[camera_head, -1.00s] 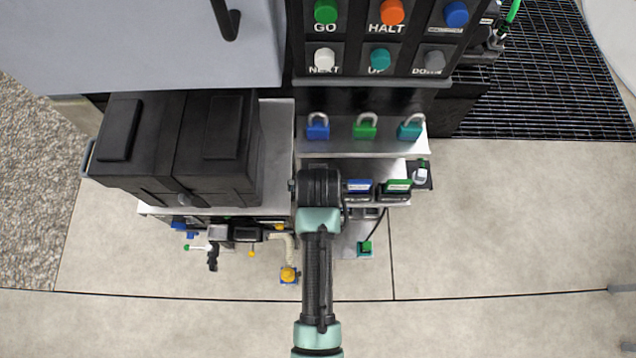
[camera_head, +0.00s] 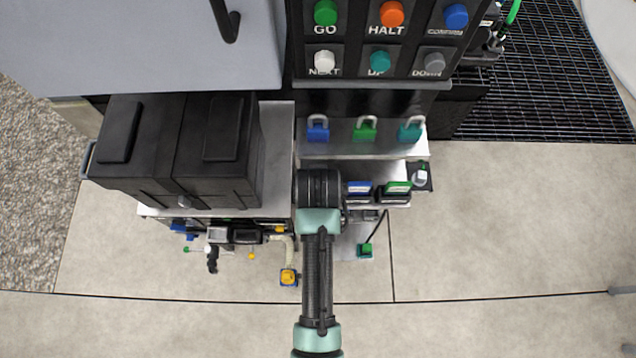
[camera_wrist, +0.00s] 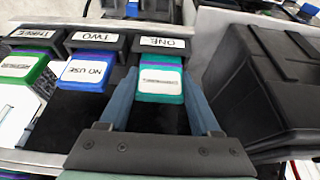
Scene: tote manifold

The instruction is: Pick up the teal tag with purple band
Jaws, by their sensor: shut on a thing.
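The teal tag with purple band (camera_wrist: 160,86) sits at the front of the black slot labelled ONE (camera_wrist: 162,44) in the wrist view, with a white label on its face. My gripper (camera_wrist: 161,74) is shut on this tag, one blue-grey finger along each side of it. The tag's far end is hidden at the slot. In the head view my arm covers the tag and the fingers.
A blue NO USE tag (camera_wrist: 84,72) is at slot TWO, left of the teal tag, and a green tag (camera_wrist: 22,70) is at slot THREE. A black case (camera_wrist: 262,85) stands close on the right. Padlocks (camera_head: 365,129) sit on the shelf behind.

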